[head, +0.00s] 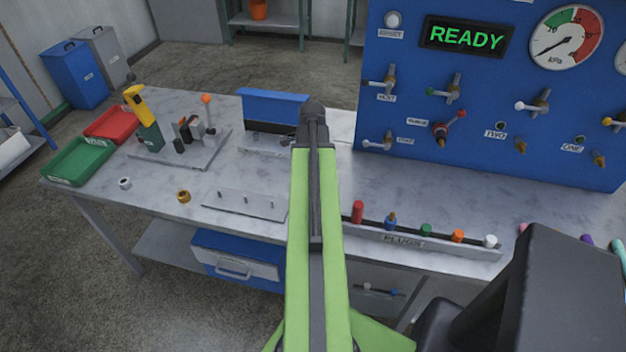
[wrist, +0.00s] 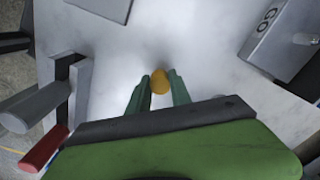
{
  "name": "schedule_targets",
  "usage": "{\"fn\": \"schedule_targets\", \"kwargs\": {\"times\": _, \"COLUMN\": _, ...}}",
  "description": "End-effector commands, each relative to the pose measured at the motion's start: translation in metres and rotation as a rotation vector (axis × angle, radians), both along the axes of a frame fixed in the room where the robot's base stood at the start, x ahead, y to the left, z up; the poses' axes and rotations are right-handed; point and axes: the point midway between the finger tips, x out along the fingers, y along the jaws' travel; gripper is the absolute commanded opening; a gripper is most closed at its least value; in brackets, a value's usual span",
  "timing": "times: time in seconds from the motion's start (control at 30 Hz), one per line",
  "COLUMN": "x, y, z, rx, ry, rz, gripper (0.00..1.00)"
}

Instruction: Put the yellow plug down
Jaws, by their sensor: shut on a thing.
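The yellow plug (wrist: 160,84) shows in the wrist view as a small rounded yellow end between the two green fingers of my gripper (wrist: 159,77). The fingers are shut on it from both sides. Pale marbled bench top (wrist: 205,45) lies beyond it. I cannot tell whether the plug touches the bench or hangs above it. In the head view my green arm covers the gripper and the plug. The plug rack (head: 420,243), labelled PLUGS, stands along the bench front with red, blue, green, orange and white plugs.
In the wrist view a grey block marked GO (wrist: 268,38) is at upper right, and a grey fixture with a red-ended part (wrist: 45,148) at left. In the head view a blue panel (head: 480,120) reading READY stands at right. A plate with pins (head: 245,204) lies left of my arm.

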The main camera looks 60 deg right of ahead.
Motion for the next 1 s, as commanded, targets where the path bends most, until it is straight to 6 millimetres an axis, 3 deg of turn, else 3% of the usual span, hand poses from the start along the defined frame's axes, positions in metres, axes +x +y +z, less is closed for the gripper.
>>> {"fn": "schedule_targets", "kwargs": {"times": 0.27, "x": 0.0, "y": 0.0, "z": -0.002, "rx": 0.0, "ry": 0.0, "rz": 0.001, "gripper": 0.0}}
{"fn": "schedule_targets", "kwargs": {"times": 0.3, "x": 0.0, "y": 0.0, "z": -0.001, "rx": 0.0, "ry": 0.0, "rz": 0.001, "gripper": 0.28}}
{"fn": "schedule_targets", "kwargs": {"times": 0.47, "x": 0.0, "y": 0.0, "z": -0.001, "rx": 0.0, "ry": 0.0, "rz": 0.001, "gripper": 0.47}}
{"fn": "schedule_targets", "kwargs": {"times": 0.8, "x": 0.001, "y": 0.001, "z": 0.002, "rx": 0.0, "ry": 0.0, "rz": 0.002, "gripper": 0.47}}
{"fn": "schedule_targets", "kwargs": {"times": 1.0, "x": 0.001, "y": 0.001, "z": 0.024, "rx": 0.0, "ry": 0.0, "rz": 0.002, "gripper": 0.47}}
